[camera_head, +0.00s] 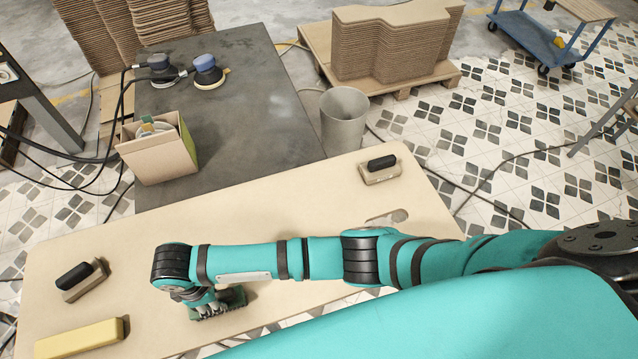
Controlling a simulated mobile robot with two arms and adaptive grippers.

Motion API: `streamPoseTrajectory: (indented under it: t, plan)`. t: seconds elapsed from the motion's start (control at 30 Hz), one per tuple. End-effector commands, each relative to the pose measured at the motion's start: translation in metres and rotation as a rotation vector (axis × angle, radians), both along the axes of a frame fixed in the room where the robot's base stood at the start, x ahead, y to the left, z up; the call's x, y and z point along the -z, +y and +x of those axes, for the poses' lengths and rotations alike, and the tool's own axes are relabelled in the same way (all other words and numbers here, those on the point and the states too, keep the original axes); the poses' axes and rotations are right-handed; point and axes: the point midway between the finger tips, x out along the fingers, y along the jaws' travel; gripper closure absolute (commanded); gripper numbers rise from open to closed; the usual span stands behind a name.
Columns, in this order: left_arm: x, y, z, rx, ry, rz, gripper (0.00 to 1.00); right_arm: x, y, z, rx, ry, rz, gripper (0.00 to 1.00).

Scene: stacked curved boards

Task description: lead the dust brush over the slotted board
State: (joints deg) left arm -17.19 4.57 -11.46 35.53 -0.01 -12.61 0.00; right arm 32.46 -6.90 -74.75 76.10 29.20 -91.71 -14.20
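The slotted board (290,190) is a large pale panel with rounded corners, with an oval slot (388,217) at its right part. My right arm reaches in from the right across the board. Its gripper (214,308) points down at the board's front middle. A dark green part (232,298) shows at the fingers; I cannot tell whether it is a held thing or part of the gripper. The finger gap is hidden. I cannot single out the dust brush with certainty. My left gripper is not in view.
Blocks with black grips lie at the board's left (82,282) and back right (381,174). A yellow block (78,339) lies front left. Behind stand a dark table (240,110) with a carton (160,155) and sanders (207,72), and a grey bin (344,122).

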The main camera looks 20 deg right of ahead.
Motion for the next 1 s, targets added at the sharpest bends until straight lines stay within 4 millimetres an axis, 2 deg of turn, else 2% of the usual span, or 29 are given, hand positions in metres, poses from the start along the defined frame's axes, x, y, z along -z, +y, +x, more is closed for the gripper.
streamPoseTrajectory:
  t: [0.17,0.6,1.0]
  plan:
    - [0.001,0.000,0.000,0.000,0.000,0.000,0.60,0.003,0.001,-0.002,0.000,0.004,0.000,1.00]
    - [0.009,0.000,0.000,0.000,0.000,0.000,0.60,0.002,0.031,-0.001,0.000,0.004,0.001,1.00]
    - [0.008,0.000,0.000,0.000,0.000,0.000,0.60,0.000,0.032,-0.001,0.000,0.004,-0.002,1.00]
